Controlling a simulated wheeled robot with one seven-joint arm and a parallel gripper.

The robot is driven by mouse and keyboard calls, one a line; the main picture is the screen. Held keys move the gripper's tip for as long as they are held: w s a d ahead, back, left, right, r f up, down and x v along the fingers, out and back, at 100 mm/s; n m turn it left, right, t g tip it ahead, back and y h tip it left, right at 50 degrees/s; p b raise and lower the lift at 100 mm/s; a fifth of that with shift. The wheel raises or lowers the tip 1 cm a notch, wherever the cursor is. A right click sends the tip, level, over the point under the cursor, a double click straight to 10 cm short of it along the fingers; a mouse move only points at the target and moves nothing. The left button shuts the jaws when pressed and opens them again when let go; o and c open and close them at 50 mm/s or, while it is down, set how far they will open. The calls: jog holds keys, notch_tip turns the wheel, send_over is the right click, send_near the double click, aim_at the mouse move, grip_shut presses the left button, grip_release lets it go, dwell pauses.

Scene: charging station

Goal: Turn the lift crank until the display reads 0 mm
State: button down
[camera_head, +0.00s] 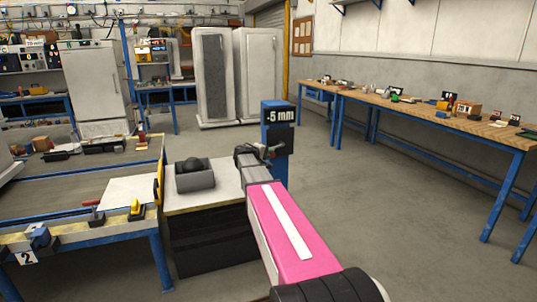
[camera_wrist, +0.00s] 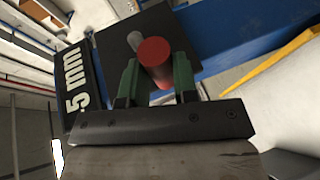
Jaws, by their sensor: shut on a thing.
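The lift display (camera_head: 279,116) sits at the top of a blue post (camera_head: 283,173) and reads -5 mm. In the wrist view the display (camera_wrist: 75,85) shows only "5 mm" at the left. My gripper (camera_head: 268,153) is in front of the post, just below the display. In the wrist view my gripper (camera_wrist: 156,80) has its green fingers on either side of the red-ended crank handle (camera_wrist: 155,52), shut on it. A dark plate (camera_wrist: 122,36) is behind the handle. The rest of the crank is mostly hidden.
A blue-framed workbench (camera_head: 70,240) is at left. A long wooden bench (camera_head: 420,108) runs along the right wall. The floor between is clear.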

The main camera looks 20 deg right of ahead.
jog(key=shift+f, duration=0.1)
jog(key=c, duration=0.9)
grip_release()
jog(key=v, duration=1)
jog(key=shift+s+a, duration=0.25)
jog(key=shift+a, duration=0.05)
